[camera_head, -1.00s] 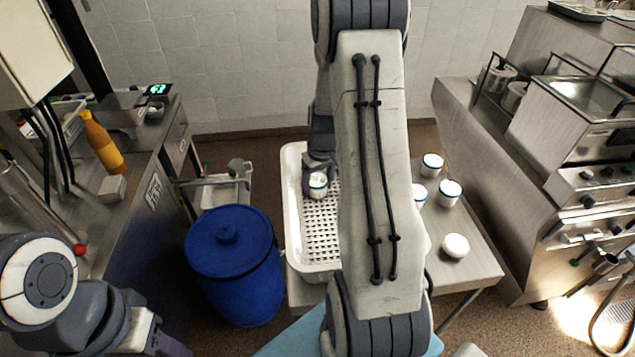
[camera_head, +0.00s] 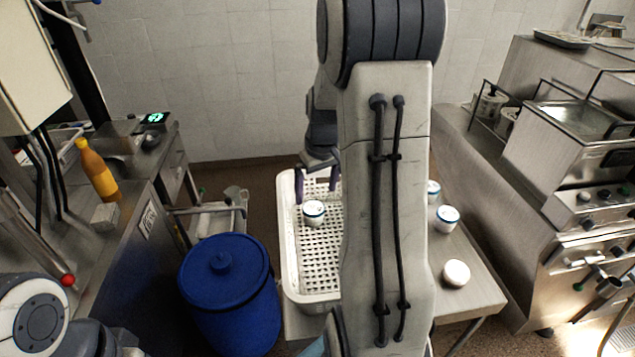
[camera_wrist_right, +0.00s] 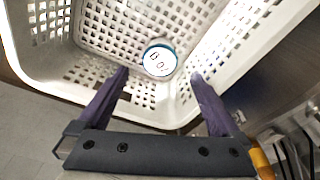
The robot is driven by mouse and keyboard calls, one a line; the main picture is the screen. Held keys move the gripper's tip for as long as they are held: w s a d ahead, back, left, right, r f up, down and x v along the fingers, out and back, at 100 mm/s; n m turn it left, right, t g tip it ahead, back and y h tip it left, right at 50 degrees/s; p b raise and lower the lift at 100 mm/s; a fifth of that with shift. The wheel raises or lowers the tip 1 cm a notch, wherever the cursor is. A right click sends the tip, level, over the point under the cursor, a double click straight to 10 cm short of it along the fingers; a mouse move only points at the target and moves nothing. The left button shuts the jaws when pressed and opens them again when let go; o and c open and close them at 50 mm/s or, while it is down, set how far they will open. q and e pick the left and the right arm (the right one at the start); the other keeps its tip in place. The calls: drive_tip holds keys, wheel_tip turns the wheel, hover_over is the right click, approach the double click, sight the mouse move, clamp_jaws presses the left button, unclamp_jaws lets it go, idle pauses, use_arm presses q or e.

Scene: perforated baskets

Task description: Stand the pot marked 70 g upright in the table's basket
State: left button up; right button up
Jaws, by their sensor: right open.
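A white pot with a blue-green rim (camera_head: 314,212) stands upright on the floor of the white perforated basket (camera_head: 289,245) on the table. In the right wrist view the pot (camera_wrist_right: 160,59) shows its lid with dark marks that I cannot read surely. It is near a basket wall (camera_wrist_right: 215,50). My right gripper (camera_head: 318,186) is open and empty, raised above and behind the pot. Its purple fingers (camera_wrist_right: 160,78) are apart and clear of the pot. My left gripper is out of view; only part of the left arm shows at lower left.
On the steel table (camera_head: 480,285) right of the basket are two blue-rimmed pots (camera_head: 447,218) (camera_head: 433,190) and a plain white one (camera_head: 456,273). My right arm hides part of the table and basket. A blue barrel (camera_head: 228,300) stands left of the basket.

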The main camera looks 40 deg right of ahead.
sight(318, 212)
drive_tip(key=shift+s+r, duration=0.15)
drive_tip(key=shift+r, duration=0.7)
drive_tip(key=shift+s+r, duration=0.1)
drive_tip(key=shift+r, duration=0.7)
drive_tip(key=s+a+r+n+y, duration=0.1)
drive_tip(key=s+a+n, duration=0.1)
drive_tip(key=a, duration=0.9)
drive_tip(key=s+a+n, duration=0.2)
drive_tip(key=a, duration=0.9)
drive_tip(key=s+a+n+g, duration=0.1)
drive_tip(key=s+a+n, duration=0.1)
drive_tip(key=s+a, duration=0.3)
drive_tip(key=s+a+n, duration=0.3)
drive_tip(key=s+a, duration=0.3)
drive_tip(key=s, duration=0.5)
drive_tip(key=shift+a+f+g, duration=0.25)
drive_tip(key=shift+f+g, duration=0.15)
drive_tip(key=shift+f, duration=0.05)
